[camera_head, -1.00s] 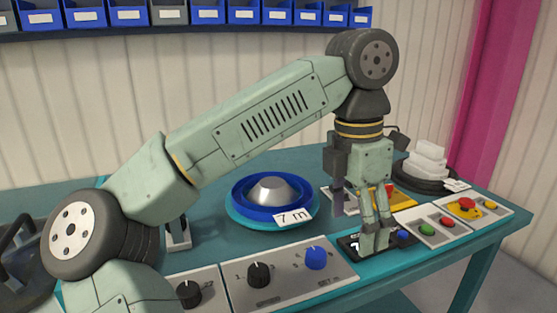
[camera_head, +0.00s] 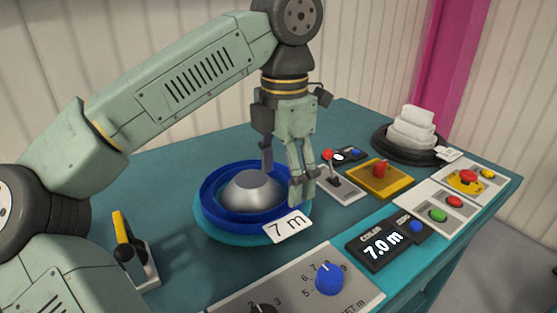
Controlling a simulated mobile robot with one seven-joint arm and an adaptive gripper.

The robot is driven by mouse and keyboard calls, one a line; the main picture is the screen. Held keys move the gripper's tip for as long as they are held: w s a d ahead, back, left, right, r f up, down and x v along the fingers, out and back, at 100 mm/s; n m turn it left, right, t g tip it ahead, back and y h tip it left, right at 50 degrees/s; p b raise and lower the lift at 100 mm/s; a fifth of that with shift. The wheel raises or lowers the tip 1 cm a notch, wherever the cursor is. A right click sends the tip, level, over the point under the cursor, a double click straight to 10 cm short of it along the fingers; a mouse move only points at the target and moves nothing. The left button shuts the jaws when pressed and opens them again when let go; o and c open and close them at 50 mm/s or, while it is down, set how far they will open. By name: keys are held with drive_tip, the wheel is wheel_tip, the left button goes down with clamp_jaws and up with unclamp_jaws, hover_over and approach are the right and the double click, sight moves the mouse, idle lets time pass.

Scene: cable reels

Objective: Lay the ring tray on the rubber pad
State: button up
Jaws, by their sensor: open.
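The ring tray (camera_head: 213,188) is a blue round tray with a raised rim and a silver dome in its middle. It lies level on a teal round disc (camera_head: 207,228), which may be the rubber pad; I cannot tell for sure. A white "7 m" tag (camera_head: 288,228) is at its front right. My gripper (camera_head: 284,182) points down at the tray's right side, open, with nothing seen in it. Its fingers overlap the right rim in the picture and hide part of it. Whether they touch or straddle the rim is unclear.
A black round base (camera_head: 381,145) bearing white blocks (camera_head: 415,128) stands at the back right. A joystick (camera_head: 335,177), yellow switch box (camera_head: 380,178), button panel (camera_head: 440,208) and "7.0 m" display (camera_head: 385,246) lie right of the tray. A knob panel (camera_head: 290,285) is in front.

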sight(282, 220)
wheel_tip(282, 220, down, 9)
idle(0.4)
clamp_jaws()
idle(1.4)
drive_tip(key=shift+r, duration=0.15)
drive_tip(key=shift+r+p, duration=0.55)
drive_tip(key=shift+r, duration=0.15)
